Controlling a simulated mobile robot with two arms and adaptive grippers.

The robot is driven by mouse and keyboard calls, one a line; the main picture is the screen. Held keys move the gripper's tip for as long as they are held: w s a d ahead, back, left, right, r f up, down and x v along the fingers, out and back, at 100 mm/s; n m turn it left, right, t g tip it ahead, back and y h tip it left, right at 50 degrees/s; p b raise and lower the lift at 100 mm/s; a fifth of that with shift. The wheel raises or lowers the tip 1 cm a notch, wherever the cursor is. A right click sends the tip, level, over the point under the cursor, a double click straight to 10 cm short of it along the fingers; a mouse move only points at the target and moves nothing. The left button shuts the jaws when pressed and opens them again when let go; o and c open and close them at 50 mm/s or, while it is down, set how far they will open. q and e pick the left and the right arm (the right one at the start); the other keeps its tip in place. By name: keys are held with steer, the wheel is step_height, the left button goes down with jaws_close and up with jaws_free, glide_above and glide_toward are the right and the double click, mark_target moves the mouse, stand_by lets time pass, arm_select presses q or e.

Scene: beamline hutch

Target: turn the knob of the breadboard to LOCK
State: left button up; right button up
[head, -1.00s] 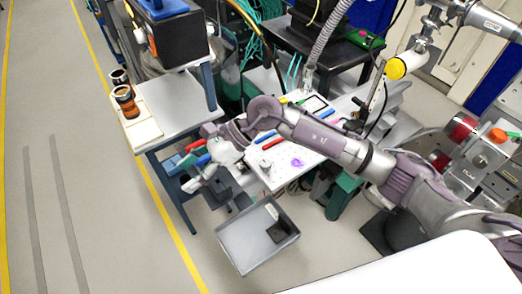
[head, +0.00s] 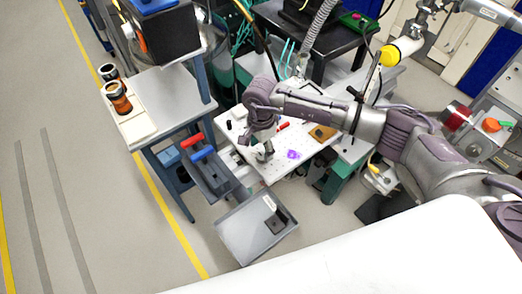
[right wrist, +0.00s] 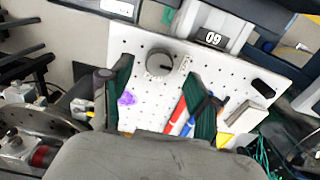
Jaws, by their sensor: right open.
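The white perforated breadboard (head: 275,169) lies below my right arm in the head view, and its plate (right wrist: 140,95) fills the middle of the right wrist view. The round grey knob (right wrist: 160,63) stands on it, with small markings beside it that I cannot read. The knob also shows in the head view (head: 265,151), just below my right gripper (head: 250,139). In the right wrist view, the gripper (right wrist: 158,90) is open, its green-padded fingers left and right of the knob's line, apart from it. My left gripper is not in view.
Red and blue tools (right wrist: 178,115) and a purple patch (right wrist: 127,98) lie on the board. A counter reading 09 (right wrist: 212,38) is at its edge. A grey tray (head: 245,238) is in front. Red and blue handles (head: 192,142) stand at the left.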

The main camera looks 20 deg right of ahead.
mark_target(261, 156)
step_height(261, 156, down, 3)
steer(key=shift+f, duration=0.35)
steer(key=c, duration=1.2)
steer(key=shift+o, duration=0.2)
